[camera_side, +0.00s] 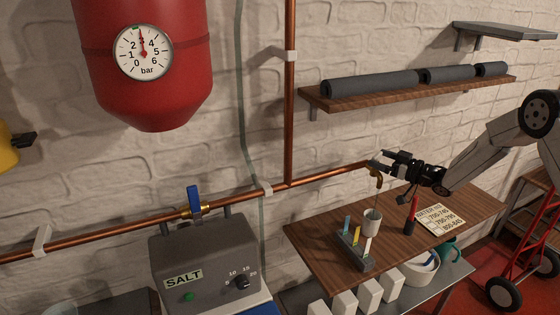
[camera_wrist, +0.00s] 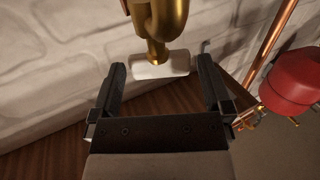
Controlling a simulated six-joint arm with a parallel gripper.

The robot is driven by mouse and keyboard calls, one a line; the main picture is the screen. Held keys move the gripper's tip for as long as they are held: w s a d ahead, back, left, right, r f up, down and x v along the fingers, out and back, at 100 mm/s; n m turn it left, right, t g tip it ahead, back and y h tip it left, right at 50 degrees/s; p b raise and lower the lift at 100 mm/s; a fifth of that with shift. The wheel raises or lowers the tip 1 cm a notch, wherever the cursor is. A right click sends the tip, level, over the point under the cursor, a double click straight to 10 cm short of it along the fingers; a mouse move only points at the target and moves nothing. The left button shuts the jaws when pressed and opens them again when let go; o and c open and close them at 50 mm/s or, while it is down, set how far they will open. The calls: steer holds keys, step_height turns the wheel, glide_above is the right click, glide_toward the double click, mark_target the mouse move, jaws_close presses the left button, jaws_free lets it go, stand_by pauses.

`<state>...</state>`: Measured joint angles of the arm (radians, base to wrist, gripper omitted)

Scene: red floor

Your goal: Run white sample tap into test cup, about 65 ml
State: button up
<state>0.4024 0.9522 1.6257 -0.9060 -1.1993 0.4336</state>
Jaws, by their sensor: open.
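The brass sample tap (camera_side: 377,176) hangs at the right end of the copper pipe in the side view. Its brass body (camera_wrist: 165,22) fills the top middle of the wrist view. A white block-shaped handle (camera_wrist: 148,71) shows beside it, between my fingertips. My gripper (camera_side: 382,162) is open at the tap, with its fingers (camera_wrist: 160,66) apart on either side of the white handle. The light grey test cup (camera_side: 371,224) stands upright on the wooden table below the spout. A thin line shows under the spout; I cannot tell if it is water. The cup's fill level is too small to read.
The wooden table (camera_side: 312,246) also holds a rack with coloured strips (camera_side: 352,250), a red and black tool (camera_side: 411,218) and a number card (camera_side: 440,219). A white bowl (camera_side: 420,270) and teal mug (camera_side: 449,250) are below. A red tank (camera_wrist: 292,82) shows right.

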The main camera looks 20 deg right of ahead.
steer(key=shift+x, duration=0.85)
steer(key=c, duration=1.1)
steer(key=shift+a+m+h, duration=0.1)
steer(key=shift+m+h, duration=0.2)
steer(key=shift+h, duration=0.2)
steer(key=shift+m+t+h, duration=0.8)
steer(key=shift+m+h, duration=1)
steer(key=shift+h, duration=0.9)
steer(key=shift+m+h, duration=0.4)
steer(key=shift+h, duration=0.3)
steer(key=o, duration=1.1)
